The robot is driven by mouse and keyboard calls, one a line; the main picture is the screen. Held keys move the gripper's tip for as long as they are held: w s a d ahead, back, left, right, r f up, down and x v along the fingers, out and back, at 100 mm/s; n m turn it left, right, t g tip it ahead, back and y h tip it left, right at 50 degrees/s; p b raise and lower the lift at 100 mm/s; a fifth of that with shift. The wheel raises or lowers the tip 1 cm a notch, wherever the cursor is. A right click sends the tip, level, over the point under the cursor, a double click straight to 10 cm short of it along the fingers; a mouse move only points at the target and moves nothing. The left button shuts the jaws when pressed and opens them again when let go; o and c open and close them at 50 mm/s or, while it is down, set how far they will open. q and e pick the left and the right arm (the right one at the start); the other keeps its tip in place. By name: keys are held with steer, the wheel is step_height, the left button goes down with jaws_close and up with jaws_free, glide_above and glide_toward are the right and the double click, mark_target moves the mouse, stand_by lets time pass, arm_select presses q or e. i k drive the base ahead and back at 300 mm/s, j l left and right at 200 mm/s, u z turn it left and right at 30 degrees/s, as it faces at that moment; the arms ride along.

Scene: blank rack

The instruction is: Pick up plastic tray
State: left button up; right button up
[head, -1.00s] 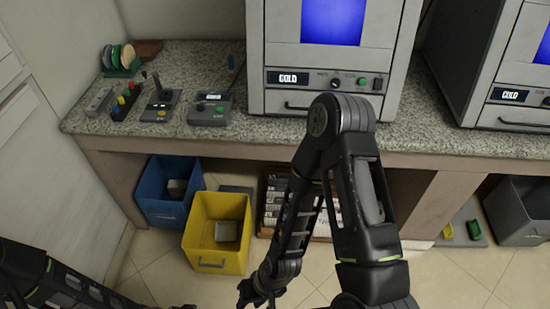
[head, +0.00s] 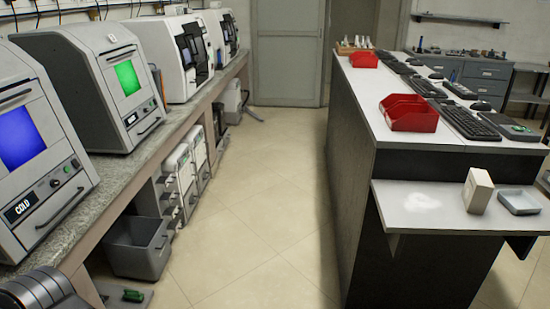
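A small shallow grey tray (head: 519,201) lies on the white side shelf (head: 425,210) at the right of the head view. It looks empty and sits just right of an upright off-white box (head: 477,191), with a small gap between them. Neither of my grippers is in view. Only a dark rounded part of one of my arms shows at the bottom left corner, far from the tray.
Red open bins (head: 408,113) and keyboards (head: 468,120) stand on the island above the shelf. Machines (head: 95,80) line the left counter. A grey bin (head: 138,247) and a low tray with green pieces (head: 125,296) are on the floor at left. The middle aisle is clear.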

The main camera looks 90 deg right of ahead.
mark_target(518, 202)
steer(key=z, duration=4.4)
steer(key=i+l+u, duration=0.1)
steer(key=i, duration=0.35)
steer(key=i+l+u, duration=0.1)
steer(key=i+l, duration=0.25)
steer(key=i+l+u, duration=0.1)
steer(key=i+l, duration=0.15)
steer(key=i, duration=0.25)
steer(key=i+l+u, duration=0.1)
steer(key=l, duration=0.45)
steer(key=i+l, duration=0.15)
steer(key=l, duration=0.4)
steer(key=i+l+u, duration=0.15)
steer(key=l, duration=0.4)
steer(key=i+l+u, duration=0.1)
steer(key=l, duration=1.05)
steer(key=i+u, duration=0.05)
steer(key=i, duration=0.05)
